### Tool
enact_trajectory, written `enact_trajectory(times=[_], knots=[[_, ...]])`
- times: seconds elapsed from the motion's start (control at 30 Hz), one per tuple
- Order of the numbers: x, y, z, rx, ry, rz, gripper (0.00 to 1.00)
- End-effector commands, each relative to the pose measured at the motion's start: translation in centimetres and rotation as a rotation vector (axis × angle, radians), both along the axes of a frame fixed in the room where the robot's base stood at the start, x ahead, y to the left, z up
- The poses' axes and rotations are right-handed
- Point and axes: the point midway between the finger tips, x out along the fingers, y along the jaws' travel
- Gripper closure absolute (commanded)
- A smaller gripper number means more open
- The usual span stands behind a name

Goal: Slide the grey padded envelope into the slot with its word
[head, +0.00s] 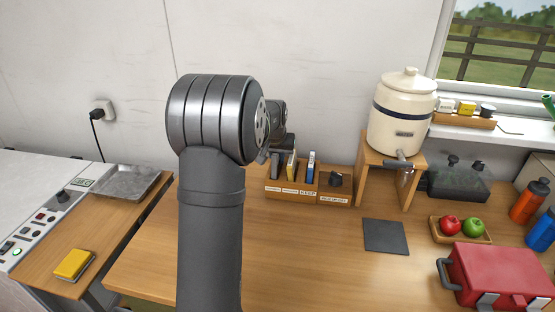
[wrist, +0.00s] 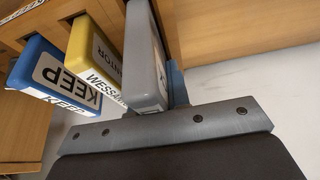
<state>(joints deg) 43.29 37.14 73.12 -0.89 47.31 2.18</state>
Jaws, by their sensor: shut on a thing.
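The grey padded envelope (wrist: 143,62) stands on edge in the wrist view, and my gripper (wrist: 150,108) is shut on its near end. In the head view the grey envelope (head: 275,164) is upright at the leftmost slot of the wooden sorter (head: 345,200), its lower part hidden behind the labelled front. My arm hides most of my gripper (head: 272,151) there. The yellow envelope (wrist: 92,58) and the blue one (wrist: 48,67) stand beside it, apart from it. The blue one reads KEEP. The grey one's word is not readable.
A dark object (head: 335,180) sits in the sorter's right part. A cream crock (head: 402,110) on a wooden stand is to the right. A dark mat (head: 386,236), a fruit tray (head: 460,238) and a red toolbox (head: 500,275) lie nearer. The bench front is clear.

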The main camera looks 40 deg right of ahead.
Motion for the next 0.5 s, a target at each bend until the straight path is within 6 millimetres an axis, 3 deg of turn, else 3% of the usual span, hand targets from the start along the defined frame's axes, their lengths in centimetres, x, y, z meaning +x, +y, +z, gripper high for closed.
enact_trajectory(times=[0.5], knots=[[0.0, 0.0, 1.6, -0.001, -0.001, 0.000, 1.00]])
